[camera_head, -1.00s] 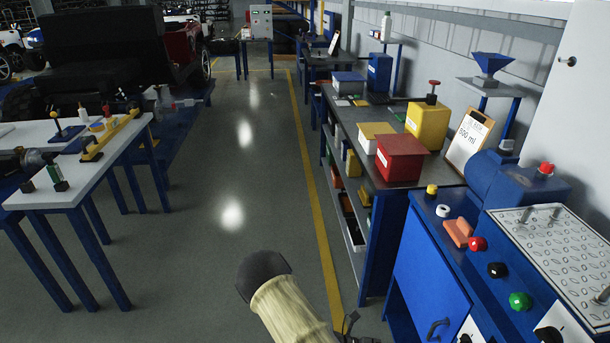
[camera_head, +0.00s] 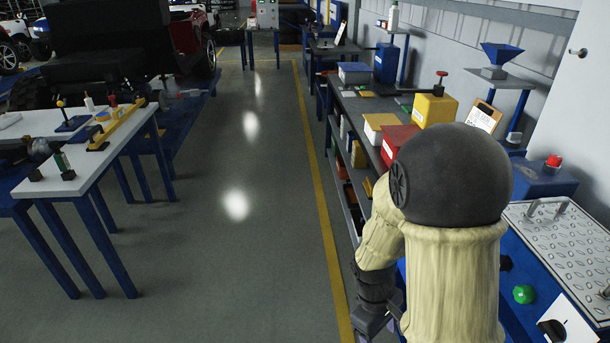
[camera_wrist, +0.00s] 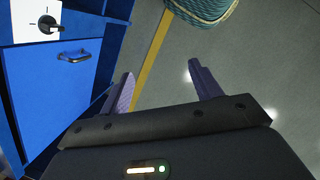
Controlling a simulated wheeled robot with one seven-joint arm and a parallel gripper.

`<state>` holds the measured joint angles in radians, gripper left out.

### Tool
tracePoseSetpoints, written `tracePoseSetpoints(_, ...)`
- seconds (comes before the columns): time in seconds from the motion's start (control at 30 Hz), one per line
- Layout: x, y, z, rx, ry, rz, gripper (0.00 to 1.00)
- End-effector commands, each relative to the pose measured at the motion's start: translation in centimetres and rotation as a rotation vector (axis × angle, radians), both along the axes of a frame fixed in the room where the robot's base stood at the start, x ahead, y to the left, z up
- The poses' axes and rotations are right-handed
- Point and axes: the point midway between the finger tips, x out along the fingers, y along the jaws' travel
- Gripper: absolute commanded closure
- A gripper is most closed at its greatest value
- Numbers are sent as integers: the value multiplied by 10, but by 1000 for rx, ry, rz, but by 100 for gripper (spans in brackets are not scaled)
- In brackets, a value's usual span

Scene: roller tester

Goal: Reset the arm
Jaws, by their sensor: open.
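My arm (camera_head: 450,270), with cream sleeves and a dark rounded joint, rises large at the lower right of the head view. It is bent, and its far end points down beside the blue cabinet. My gripper (camera_wrist: 165,84) shows in the wrist view with its two purple fingers spread apart and nothing between them. Below the fingers are grey floor and a yellow line. In the head view the fingers cannot be made out clearly.
The blue cabinet (camera_wrist: 50,90) with its handle and knob stands left of the fingers in the wrist view. A ridged metal plate (camera_head: 560,240) and green button (camera_head: 523,294) are right of my arm. A white table (camera_head: 70,185) stands left. The aisle floor (camera_head: 235,260) is clear.

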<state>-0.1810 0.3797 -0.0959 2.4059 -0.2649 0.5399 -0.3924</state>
Motion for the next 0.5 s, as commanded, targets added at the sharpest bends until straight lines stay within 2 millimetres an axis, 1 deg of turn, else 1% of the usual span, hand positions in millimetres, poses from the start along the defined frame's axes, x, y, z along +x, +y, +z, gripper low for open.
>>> tracePoseSetpoints(0.03,0,1,11,24,-61,-83,36)
tracePoseSetpoints(0.2,-1,5,40,96,-222,-343,36)
tracePoseSetpoints(0.5,-3,6,76,192,-409,-657,36)
